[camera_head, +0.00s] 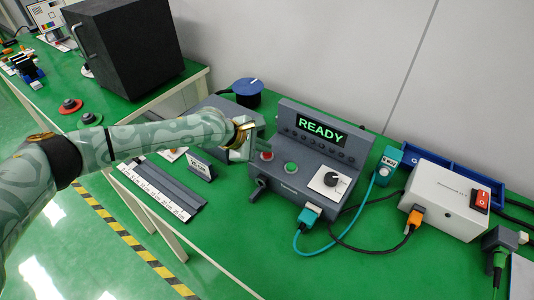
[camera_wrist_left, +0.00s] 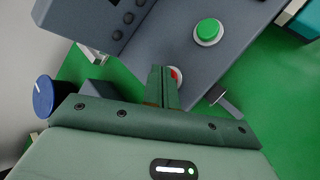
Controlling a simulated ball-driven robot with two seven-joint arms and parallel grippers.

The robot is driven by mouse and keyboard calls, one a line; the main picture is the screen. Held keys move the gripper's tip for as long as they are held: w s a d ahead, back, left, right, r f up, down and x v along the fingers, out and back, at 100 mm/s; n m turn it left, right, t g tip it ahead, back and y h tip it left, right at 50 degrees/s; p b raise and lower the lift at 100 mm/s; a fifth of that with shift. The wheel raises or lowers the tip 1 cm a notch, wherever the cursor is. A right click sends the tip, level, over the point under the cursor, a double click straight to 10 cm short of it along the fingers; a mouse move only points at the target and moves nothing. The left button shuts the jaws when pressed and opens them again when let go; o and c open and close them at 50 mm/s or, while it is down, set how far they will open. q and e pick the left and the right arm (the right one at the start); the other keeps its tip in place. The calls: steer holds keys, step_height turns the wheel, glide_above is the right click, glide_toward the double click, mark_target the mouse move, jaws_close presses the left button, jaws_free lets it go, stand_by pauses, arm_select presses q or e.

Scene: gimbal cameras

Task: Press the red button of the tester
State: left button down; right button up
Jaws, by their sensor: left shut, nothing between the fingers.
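The tester (camera_head: 301,155) is a grey box on the green bench, its display reading READY. Its red button (camera_head: 267,156) is on the left of the sloped front panel, beside a green button (camera_head: 291,167). My left gripper (camera_head: 246,156) is shut and empty, just left of the red button. In the left wrist view the shut fingers (camera_wrist_left: 164,72) partly cover the red button (camera_wrist_left: 176,74), leaving a strip of red and its pale rim visible. I cannot tell whether they touch it. The green button (camera_wrist_left: 208,31) is clear of the fingers. My right gripper is not in view.
A lever (camera_head: 257,188) sticks out at the tester's front left. A knob (camera_head: 330,180) and cables are on its right. A white box with an orange-red switch (camera_head: 482,199) stands further right. A ruler-like strip (camera_head: 153,191) lies near the bench's front edge.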

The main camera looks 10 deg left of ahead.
mark_target(263, 155)
arm_select(q)
steer(key=shift+f, duration=0.2)
stand_by(0.5)
steer(key=shift+f, duration=0.25)
steer(key=shift+p, duration=0.3)
steer(key=shift+r+p, duration=0.4)
steer(key=shift+p, duration=0.25)
step_height(263, 155, up, 6)
steer(key=p, duration=0.6)
steer(key=shift+r+p, duration=0.1)
steer(key=shift+p, duration=0.25)
stand_by(1.1)
